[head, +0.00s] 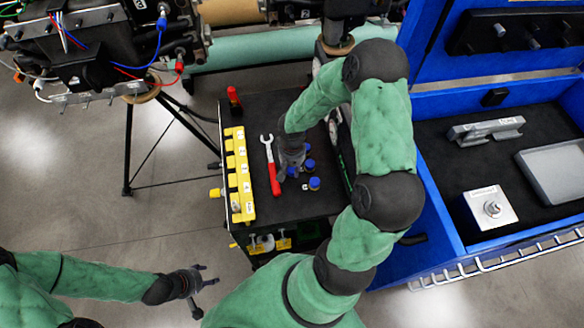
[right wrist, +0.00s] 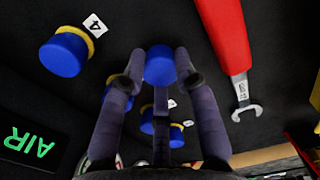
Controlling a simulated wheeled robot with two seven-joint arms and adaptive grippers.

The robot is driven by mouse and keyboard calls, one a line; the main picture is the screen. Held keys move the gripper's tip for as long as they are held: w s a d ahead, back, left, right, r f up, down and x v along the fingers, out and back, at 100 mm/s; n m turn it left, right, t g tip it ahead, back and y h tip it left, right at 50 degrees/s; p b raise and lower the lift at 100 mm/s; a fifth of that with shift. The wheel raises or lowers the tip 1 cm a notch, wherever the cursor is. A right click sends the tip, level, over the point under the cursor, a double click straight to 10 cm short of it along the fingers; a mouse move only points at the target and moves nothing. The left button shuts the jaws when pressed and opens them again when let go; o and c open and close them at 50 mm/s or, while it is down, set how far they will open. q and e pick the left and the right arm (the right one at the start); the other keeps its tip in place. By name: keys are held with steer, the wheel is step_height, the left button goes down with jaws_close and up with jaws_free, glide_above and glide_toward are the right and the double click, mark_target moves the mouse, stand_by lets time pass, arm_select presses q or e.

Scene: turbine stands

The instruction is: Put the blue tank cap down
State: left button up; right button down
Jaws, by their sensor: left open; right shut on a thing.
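My right gripper (head: 290,168) is over the black top of a small cart (head: 275,205). It is shut on a blue tank cap (right wrist: 160,66), which shows between the fingertips in the right wrist view. Other blue caps with yellow rings are close by: one (head: 314,184) at the lower right, marked 4 in the right wrist view (right wrist: 62,54), and one (head: 309,164) beside the gripper. I cannot tell whether the held cap touches the cart top. My left gripper (head: 207,288) is open and empty, low at the left, away from the cart.
A red-handled wrench (head: 271,170) lies left of my right gripper. A yellow strip of labelled blocks (head: 239,175) lines the cart's left edge. A blue cabinet (head: 385,250) with a tray (head: 555,170) stands at the right. A turbine on a tripod (head: 128,150) stands at the upper left.

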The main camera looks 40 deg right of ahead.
steer(key=shift+f, duration=0.1)
steer(key=c, duration=0.9)
jaws_free()
steer(key=shift+c, duration=0.2)
